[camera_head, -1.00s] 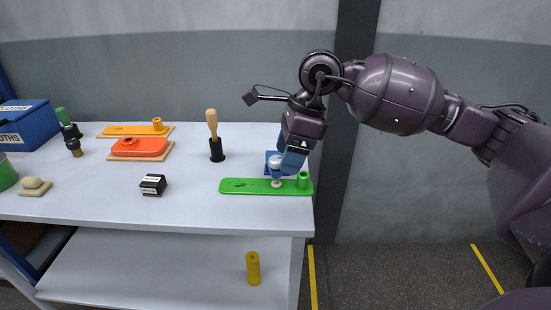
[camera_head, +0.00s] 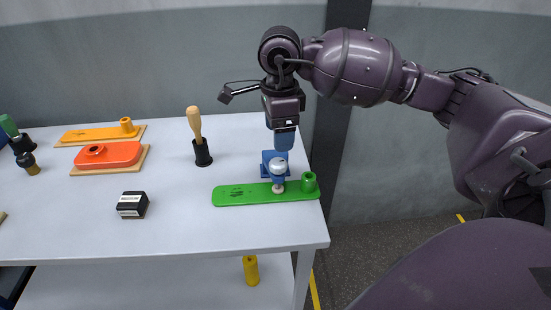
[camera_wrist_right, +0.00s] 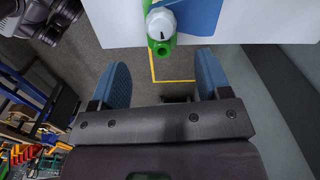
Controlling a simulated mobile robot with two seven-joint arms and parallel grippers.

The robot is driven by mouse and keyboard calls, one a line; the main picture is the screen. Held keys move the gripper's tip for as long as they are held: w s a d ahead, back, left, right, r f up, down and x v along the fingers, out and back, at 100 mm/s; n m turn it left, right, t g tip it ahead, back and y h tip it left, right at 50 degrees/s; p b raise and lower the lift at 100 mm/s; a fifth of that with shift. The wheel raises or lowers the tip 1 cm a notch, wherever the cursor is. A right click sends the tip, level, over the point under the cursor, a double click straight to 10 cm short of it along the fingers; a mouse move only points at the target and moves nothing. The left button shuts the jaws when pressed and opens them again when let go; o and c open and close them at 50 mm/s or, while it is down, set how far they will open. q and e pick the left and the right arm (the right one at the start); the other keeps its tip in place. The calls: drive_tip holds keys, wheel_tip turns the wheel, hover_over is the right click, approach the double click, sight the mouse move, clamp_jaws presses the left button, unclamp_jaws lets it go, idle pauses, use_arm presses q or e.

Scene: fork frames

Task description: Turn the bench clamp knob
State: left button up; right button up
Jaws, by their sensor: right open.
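In the right wrist view the knob (camera_wrist_right: 161,22) shows at the top, beyond the fingertips, beside the blue clamp part (camera_wrist_right: 203,16). My right gripper (camera_head: 284,147) points down just above and behind the knob in the head view. Its blue fingers are wide apart and empty in the right wrist view (camera_wrist_right: 163,75). My left gripper is not in view.
A wooden-handled tool (camera_head: 196,128) stands in a black holder. A black block (camera_head: 132,205) and orange plates (camera_head: 108,155) lie left. The bench front (camera_head: 200,233) is clear.

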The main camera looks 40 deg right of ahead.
sight(278, 161)
wheel_tip(278, 161, down, 9)
drive_tip(key=shift+w+r+b, duration=0.1)
drive_tip(key=shift+r+b, duration=0.05)
drive_tip(key=shift+b, duration=0.3)
drive_tip(key=c, duration=0.9)
